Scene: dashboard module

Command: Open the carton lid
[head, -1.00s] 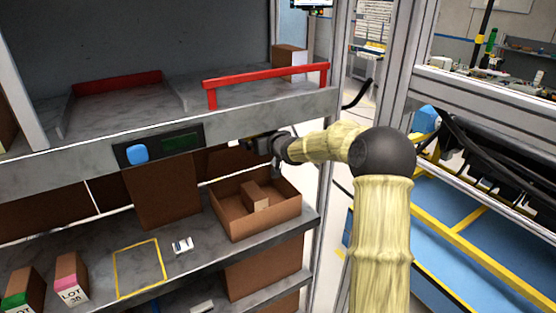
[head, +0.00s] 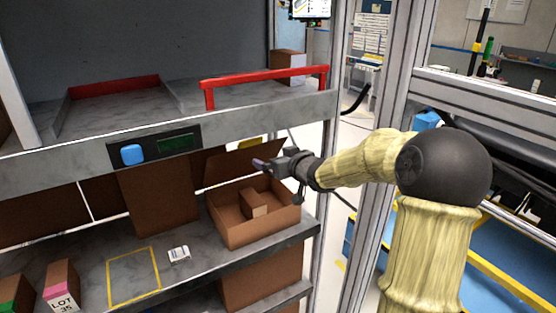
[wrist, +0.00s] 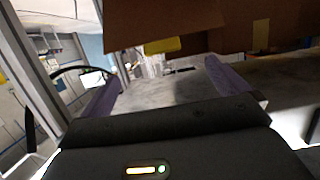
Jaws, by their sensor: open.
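The open-topped brown carton (head: 232,231) stands on the lower shelf at the right, with a small brown box (head: 254,203) inside. A brown flap (head: 228,162), which looks like its lid, stands raised and tilted behind the carton. My gripper (head: 261,165) is above the carton's back part, in front of the flap's right end. In the wrist view my gripper (wrist: 160,82) has its two purple fingers wide apart with nothing between them. A brown panel (wrist: 165,22), probably the flap, hangs beyond the fingers at the top. I cannot tell whether the gripper touches it.
The upper shelf edge, with a blue button (head: 132,154) and a red rail (head: 265,78), runs above the carton. A metal post (head: 365,180) stands to the right. A white item (head: 179,254) and a yellow outlined square (head: 133,277) lie left of the carton.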

